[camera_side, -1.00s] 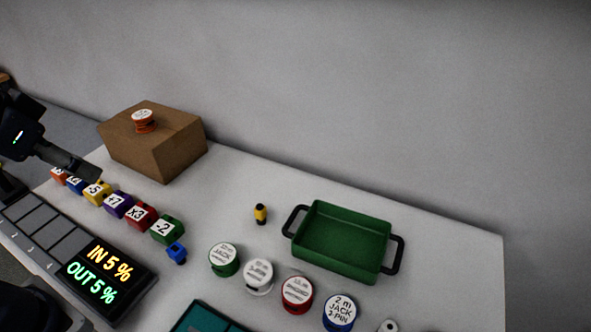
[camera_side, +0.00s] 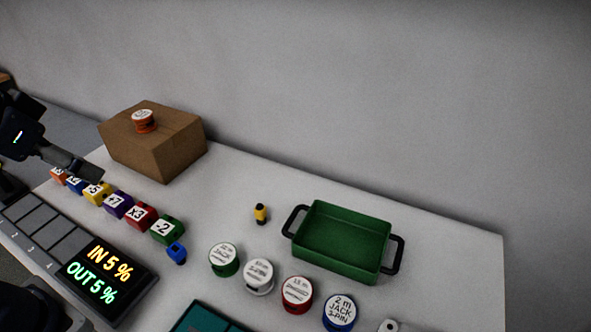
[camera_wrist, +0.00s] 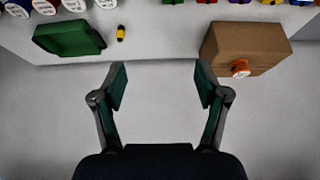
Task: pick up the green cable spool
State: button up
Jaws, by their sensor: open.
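The green cable spool (camera_side: 224,260) stands upright on the table with a white printed label on top. It is at the left end of a row of spools, below and left of the green tray. My gripper (camera_wrist: 162,82) is open and empty in the wrist view, with its two fingers wide apart. In the side view part of my arm shows at the far left, well away from the green spool. In the wrist view several spools are cut off by the top left edge, and I cannot tell which one is green.
White (camera_side: 258,277), red (camera_side: 297,295) and blue (camera_side: 339,313) spools stand beside the green one. A green tray (camera_side: 341,243) with black handles lies behind. A cardboard box (camera_side: 156,153) carries an orange spool (camera_side: 145,122). Numbered cubes (camera_side: 141,216) line the left, near a display panel (camera_side: 104,273).

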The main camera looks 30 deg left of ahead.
jog(key=n+g, duration=0.2)
jog(key=g, duration=0.4)
send_over(223, 254)
notch_tip(223, 254, down, 12)
jog(key=f, duration=1)
jog(key=shift+s+d+f, duration=0.1)
jog(key=shift+s, duration=0.25)
jog(key=shift+w+f, duration=0.15)
jog(key=shift+f, duration=1.4)
jog(key=shift+w+f, duration=0.15)
jog(key=shift+f, duration=1.35)
jog(key=shift+c, duration=0.4)
